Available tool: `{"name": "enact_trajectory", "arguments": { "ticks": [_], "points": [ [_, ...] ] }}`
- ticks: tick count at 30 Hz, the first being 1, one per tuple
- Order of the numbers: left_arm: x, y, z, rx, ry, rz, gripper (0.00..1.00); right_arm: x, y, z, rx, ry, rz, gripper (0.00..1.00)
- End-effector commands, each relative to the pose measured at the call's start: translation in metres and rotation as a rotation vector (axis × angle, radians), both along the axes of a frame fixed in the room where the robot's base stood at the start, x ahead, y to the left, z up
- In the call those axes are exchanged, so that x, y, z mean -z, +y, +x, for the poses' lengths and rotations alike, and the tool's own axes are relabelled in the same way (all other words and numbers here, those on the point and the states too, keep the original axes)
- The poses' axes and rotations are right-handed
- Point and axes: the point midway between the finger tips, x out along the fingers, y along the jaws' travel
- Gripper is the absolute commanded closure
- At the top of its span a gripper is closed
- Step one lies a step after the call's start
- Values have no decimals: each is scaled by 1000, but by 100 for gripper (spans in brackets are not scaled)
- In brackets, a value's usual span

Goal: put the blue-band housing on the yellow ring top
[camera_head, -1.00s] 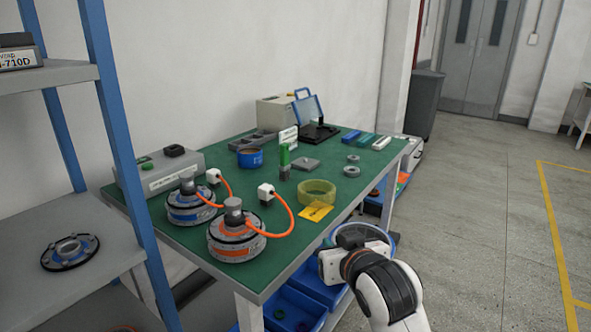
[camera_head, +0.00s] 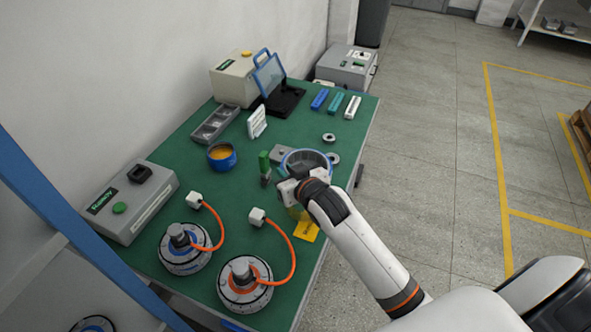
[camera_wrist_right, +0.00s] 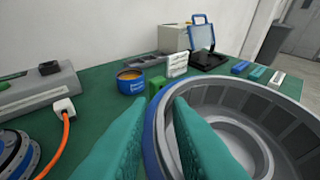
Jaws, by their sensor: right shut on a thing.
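The blue-band housing (camera_head: 308,158) is a round, open-topped part with a blue outer band and grey ribs inside. My right gripper (camera_head: 291,190) is shut on its rim and holds it over the right edge area of the green table. In the right wrist view, the teal fingers (camera_wrist_right: 166,100) straddle the wall of the housing (camera_wrist_right: 290,112), one outside and one inside. The yellow ring (camera_head: 297,212) is on the table, mostly hidden behind my right gripper and wrist. I cannot tell the gap between housing and ring. My left gripper is not in view.
Two motors with orange cables (camera_head: 184,248) (camera_head: 244,283) stand at the near end of the table (camera_head: 225,205). The floor to the right is open.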

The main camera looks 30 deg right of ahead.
Motion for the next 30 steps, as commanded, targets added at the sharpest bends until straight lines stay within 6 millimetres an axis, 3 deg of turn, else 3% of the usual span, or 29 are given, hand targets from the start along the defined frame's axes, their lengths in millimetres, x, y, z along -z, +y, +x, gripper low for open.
{"name": "enact_trajectory", "arguments": {
  "ticks": [1, 4, 12, 24, 30],
  "points": [
    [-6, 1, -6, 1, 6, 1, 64, -7, -1, 0, -2, -4, -1, 100],
    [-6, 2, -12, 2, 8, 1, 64, 1, -2, -1, -1, -2, 0, 100],
    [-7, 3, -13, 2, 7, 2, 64, 48, -2, -2, -1, -1, 0, 100],
    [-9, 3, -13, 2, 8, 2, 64, 92, -1, -1, -2, -4, 0, 100],
    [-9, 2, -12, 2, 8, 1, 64, 96, -1, -1, -2, -5, 0, 100]
  ]
}}
